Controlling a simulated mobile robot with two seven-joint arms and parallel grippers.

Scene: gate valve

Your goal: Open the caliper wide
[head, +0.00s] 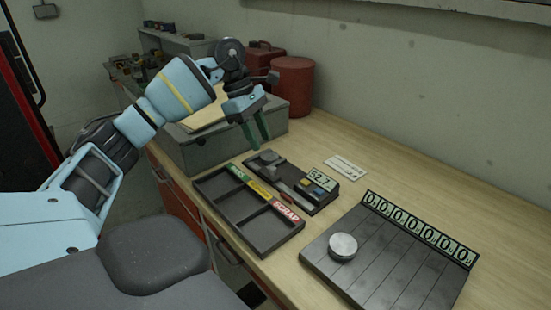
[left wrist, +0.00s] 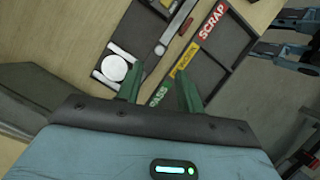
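The caliper (head: 290,188) is a dark flat fixture on the bench, with a metal beam, coloured buttons and a display (head: 321,176) reading 52.7. A round grey disc (head: 269,156) lies at its far-left end. In the left wrist view the disc (left wrist: 114,68) looks white, beside pale jaw parts, and the metal beam (left wrist: 177,22) runs up the picture. My left gripper (head: 256,132) hangs above and behind that end, pointing down. Its green fingers (left wrist: 160,92) are apart with nothing between them. Blue-grey parts at the wrist view's right edge may be my right arm; its fingers are unclear.
A sorting tray (head: 245,208) with green, yellow and red SCRAP labels lies just in front of the caliper. A slatted plate (head: 390,265) with number tiles and a metal knob (head: 343,246) stands right. A grey box (head: 190,150) and red canisters (head: 294,82) stand behind.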

